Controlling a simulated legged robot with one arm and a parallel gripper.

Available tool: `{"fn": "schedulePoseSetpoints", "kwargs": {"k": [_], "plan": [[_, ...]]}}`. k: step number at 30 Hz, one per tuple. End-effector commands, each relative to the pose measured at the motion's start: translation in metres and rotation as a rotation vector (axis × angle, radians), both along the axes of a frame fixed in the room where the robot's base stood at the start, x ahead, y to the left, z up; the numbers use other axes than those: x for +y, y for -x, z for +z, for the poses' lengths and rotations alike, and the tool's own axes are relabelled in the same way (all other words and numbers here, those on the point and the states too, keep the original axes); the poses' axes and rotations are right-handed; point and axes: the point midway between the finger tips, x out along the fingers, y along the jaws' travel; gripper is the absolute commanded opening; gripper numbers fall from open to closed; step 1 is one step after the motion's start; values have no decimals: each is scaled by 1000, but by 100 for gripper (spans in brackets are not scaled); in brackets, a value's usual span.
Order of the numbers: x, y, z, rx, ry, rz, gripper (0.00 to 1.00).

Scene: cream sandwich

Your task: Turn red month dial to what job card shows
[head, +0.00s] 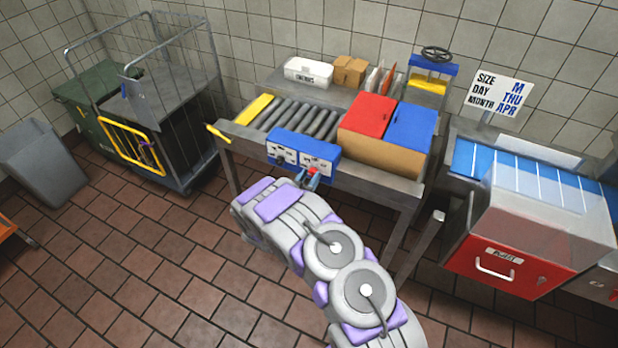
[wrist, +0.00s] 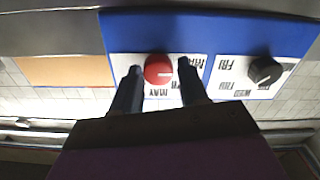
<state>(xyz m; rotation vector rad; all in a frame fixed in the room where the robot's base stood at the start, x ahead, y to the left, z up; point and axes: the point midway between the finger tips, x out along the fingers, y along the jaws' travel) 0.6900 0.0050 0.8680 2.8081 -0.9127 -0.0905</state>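The red month dial (wrist: 158,69) sits on a blue control panel (wrist: 215,30) with a white label plate. The wrist view shows it upside down, with MAR and MAY readable and another label partly hidden. A pale pointer line shows on the dial; I cannot tell its exact setting. My gripper (wrist: 158,70) is open, its fingers on either side of the dial with small gaps. In the head view my gripper (head: 313,177) is at the panel's right half. The job card (head: 498,93) reads SIZE M, DAY THU, MONTH APR.
A black dial (wrist: 265,70) with day labels sits beside the red one. The panel is on the front of a roller conveyor table (head: 405,188). Red (head: 368,115) and blue (head: 410,130) lids lie behind it. A wire cart (head: 170,90) stands left; tiled floor is open in front.

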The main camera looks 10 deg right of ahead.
Motion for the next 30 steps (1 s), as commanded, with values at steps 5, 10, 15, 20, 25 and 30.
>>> {"fn": "schedulePoseSetpoints", "kwargs": {"k": [5,10,15,20,25,30], "plan": [[0,0,0,0,0,0,26],[0,0,0,0,0,1,9],[1,-1,0,-2,-3,1,5],[1,0,0,-19,-28,2,5],[1,0,1,-66,-95,3,5],[1,-1,3,-145,-200,3,5]]}}
